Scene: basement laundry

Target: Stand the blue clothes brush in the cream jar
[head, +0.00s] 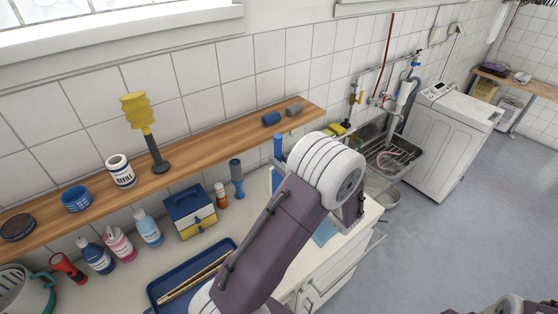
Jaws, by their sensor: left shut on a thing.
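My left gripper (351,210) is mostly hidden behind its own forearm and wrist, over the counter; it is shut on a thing. A blue upright shape, seemingly the clothes brush (278,148), shows just left of the wrist, its lower part cut off by my arm. The contact between fingers and brush is hidden. A pale jar with dark bands and lettering (120,171), the likeliest cream jar, stands upright on the wooden shelf, well left of the gripper. My right gripper is not in view; only part of that arm shows at the bottom right.
The wooden shelf (204,153) also holds a yellow-topped stand (141,112), a blue bowl (76,198) and a dark round tin (17,227). A sink and washer (440,135) stand right.

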